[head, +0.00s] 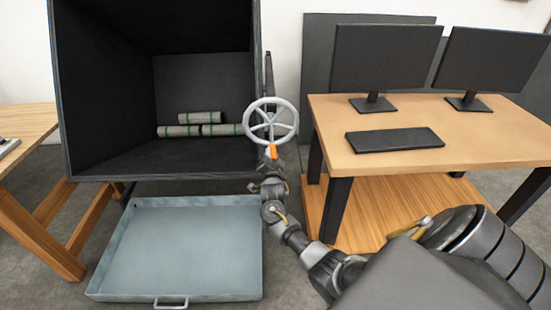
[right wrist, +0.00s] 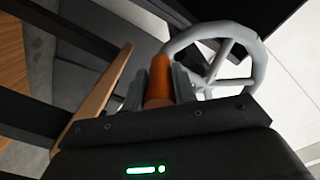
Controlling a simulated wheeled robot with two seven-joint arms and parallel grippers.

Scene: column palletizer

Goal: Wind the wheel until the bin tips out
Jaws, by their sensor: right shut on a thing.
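A grey spoked wheel (head: 270,119) stands at the right side of the black bin (head: 66,100). Its orange handle (head: 273,151) is at the bottom of the rim. My right gripper (head: 272,158) is shut on that handle. In the right wrist view the handle (right wrist: 159,82) sits between the fingers, with the wheel rim (right wrist: 262,65) beyond it. The bin's open mouth faces me. Several grey-green rolls (head: 200,118) lie inside on its floor. A pale blue-grey tray (head: 180,292) lies on the floor below the bin and looks empty. My left gripper is not in view.
A wooden desk (head: 460,150) with two monitors (head: 383,60) and a keyboard (head: 394,139) stands at the right, close to my right arm. Another wooden table (head: 25,120) is at the left edge. Grey floor shows around the tray.

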